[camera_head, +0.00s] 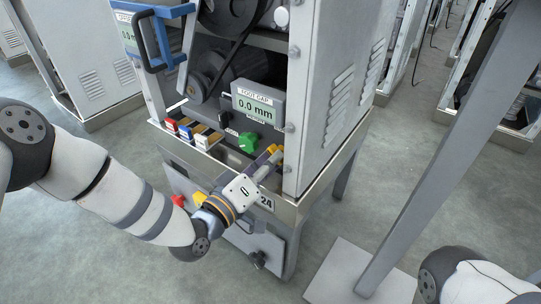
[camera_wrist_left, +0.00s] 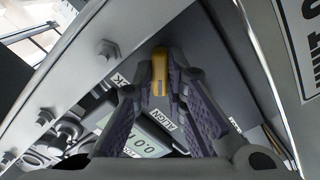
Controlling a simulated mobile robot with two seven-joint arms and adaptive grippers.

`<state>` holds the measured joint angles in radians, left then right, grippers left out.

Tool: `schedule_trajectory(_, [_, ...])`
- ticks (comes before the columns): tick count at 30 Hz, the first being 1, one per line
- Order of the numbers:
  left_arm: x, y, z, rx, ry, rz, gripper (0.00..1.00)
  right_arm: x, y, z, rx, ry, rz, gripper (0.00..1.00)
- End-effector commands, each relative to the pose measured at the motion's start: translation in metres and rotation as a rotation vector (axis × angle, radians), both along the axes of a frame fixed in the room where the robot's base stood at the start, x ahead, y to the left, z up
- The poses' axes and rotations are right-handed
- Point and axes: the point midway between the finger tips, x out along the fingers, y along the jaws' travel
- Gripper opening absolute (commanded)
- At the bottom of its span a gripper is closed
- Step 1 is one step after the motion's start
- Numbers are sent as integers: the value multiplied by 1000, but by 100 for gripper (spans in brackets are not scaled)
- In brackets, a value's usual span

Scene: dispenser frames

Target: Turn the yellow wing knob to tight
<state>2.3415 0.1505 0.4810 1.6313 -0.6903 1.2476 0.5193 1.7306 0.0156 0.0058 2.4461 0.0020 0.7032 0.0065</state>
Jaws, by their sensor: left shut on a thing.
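The yellow wing knob (camera_wrist_left: 159,66) shows in the left wrist view between the fingertips of my left gripper (camera_wrist_left: 160,88), beside an ALIGN label. Both purple-padded fingers are closed on it, and they hide its lower sides. In the head view my left gripper (camera_head: 268,160) reaches in at the machine's front right corner, with a bit of the yellow knob (camera_head: 272,149) showing at its tips. The knob's exact angle is hard to tell. My right gripper is out of view; only part of that arm shows at the lower right.
A FOOT GAP display (camera_head: 257,108) reads 0.0 mm above a green knob (camera_head: 249,142). Red, blue and yellow-brown parts stand to the left. A red knob (camera_head: 178,201) and another yellow knob (camera_head: 199,198) are lower down. A grey post (camera_head: 440,150) stands at right.

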Motion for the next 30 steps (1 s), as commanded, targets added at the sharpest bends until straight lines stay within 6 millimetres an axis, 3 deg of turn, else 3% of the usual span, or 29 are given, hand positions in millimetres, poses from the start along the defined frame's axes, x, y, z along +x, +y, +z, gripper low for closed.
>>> schedule_trajectory(18, [0,0,2,462,-339,-2,0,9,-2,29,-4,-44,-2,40])
schedule_trajectory(30, [1,1,0,666,-486,-1,0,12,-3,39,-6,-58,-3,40])
